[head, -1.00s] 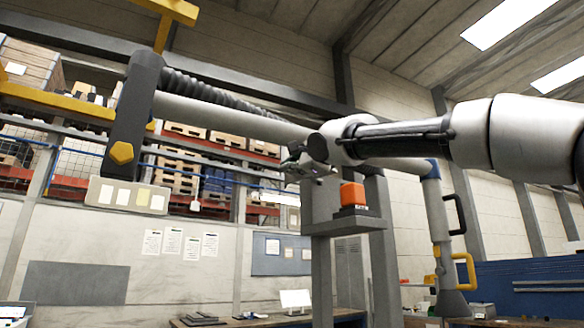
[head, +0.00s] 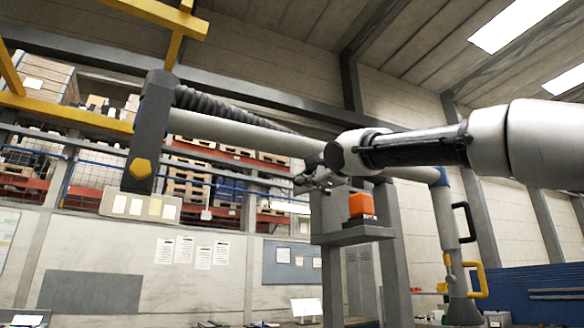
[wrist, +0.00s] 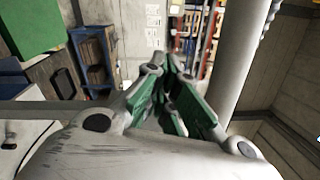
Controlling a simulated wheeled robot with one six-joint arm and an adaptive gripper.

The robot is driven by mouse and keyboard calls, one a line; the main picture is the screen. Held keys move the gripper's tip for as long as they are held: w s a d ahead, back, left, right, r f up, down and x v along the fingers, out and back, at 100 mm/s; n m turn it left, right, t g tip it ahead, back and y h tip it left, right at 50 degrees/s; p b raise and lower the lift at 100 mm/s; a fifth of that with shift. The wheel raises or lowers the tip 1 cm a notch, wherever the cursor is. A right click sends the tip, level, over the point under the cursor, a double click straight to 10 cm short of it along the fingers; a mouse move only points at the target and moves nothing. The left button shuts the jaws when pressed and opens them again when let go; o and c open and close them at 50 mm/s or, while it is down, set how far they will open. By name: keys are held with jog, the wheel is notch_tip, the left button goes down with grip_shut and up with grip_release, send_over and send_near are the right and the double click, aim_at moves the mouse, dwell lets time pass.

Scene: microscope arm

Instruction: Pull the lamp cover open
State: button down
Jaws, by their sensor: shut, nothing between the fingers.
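A jointed overhead arm (head: 235,130) runs across the head view. At its left end hangs a dark grey link with a yellow knob (head: 140,168). At its right end a pale column (head: 447,220) hangs, with a dark handle (head: 464,222), a yellow handle (head: 480,278) and a grey flared lower end (head: 463,310). I cannot tell which part is the lamp cover. My gripper (head: 318,180) is in front of the overhead arm's middle, apart from the hanging column. In the wrist view its green-padded fingers (wrist: 178,88) are shut and empty.
An orange block (head: 362,205) sits on a grey bracket (head: 352,234) on a post, just below and right of my gripper. In the wrist view a pale tube (wrist: 242,60) runs close beside the fingers. Racks with pallets (head: 230,185) stand behind.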

jog(key=s+a, duration=0.5)
jog(key=s, duration=0.3)
jog(key=shift+s+f, duration=0.4)
jog(key=shift+f, duration=0.05)
